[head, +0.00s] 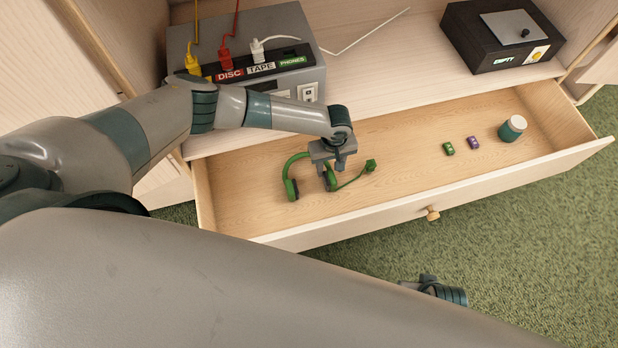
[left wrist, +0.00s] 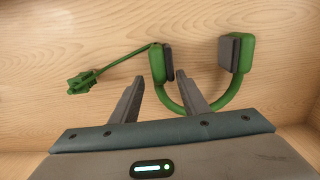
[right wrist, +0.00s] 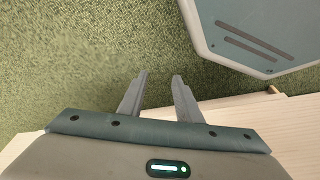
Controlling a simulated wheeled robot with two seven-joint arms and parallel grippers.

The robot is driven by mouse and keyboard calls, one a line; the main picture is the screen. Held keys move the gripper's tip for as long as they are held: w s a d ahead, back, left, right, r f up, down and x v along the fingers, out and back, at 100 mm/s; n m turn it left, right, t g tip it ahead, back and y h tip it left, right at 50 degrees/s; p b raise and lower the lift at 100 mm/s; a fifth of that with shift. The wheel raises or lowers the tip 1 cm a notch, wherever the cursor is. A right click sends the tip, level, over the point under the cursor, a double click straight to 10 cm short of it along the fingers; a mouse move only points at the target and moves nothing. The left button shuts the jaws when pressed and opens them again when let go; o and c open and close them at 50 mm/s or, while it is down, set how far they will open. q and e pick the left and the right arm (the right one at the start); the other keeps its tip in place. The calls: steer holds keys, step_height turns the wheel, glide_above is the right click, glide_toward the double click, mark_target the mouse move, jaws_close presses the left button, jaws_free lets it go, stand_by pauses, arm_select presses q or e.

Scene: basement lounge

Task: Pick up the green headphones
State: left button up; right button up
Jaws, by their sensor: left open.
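The green headphones (head: 291,188) lie in the open drawer (head: 420,193), toward its left end, with a short cable to a green plug (head: 371,165). My left gripper (head: 339,166) is open above them and partly hides one ear cup in the head view. In the left wrist view, the headphones (left wrist: 243,52) show two ear cups with dark pads, and the band curves toward me. The left gripper's fingertips (left wrist: 158,78) are on either side of the cable-side ear cup's near end; contact cannot be told. My right gripper (right wrist: 160,76) is open and empty over the green carpet.
A green block (head: 448,148), a purple block (head: 473,142) and a green jar with a white lid (head: 513,128) stand at the drawer's right. A grey box with labelled plugs (head: 260,65) and a black box (head: 503,38) stand on the shelf above.

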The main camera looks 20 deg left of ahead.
arm_select(q)
steer(key=shift+f, duration=1.1)
arm_select(e)
steer(key=shift+v, duration=0.95)
steer(key=shift+w, duration=0.15)
arm_select(q)
jaws_close()
